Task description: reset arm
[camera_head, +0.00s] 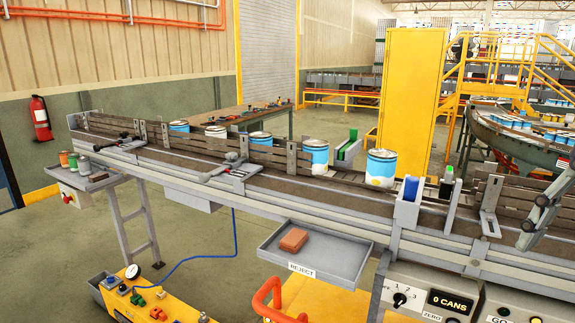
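My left gripper is not in view.
A reject tray (330,262) holding a brown block (293,239) juts out below the conveyor. A control box (430,297) reads 0 CANS. A yellow cart (150,300) stands at lower left. A side shelf (90,178) holds small tins. Floor between cart and conveyor is open.

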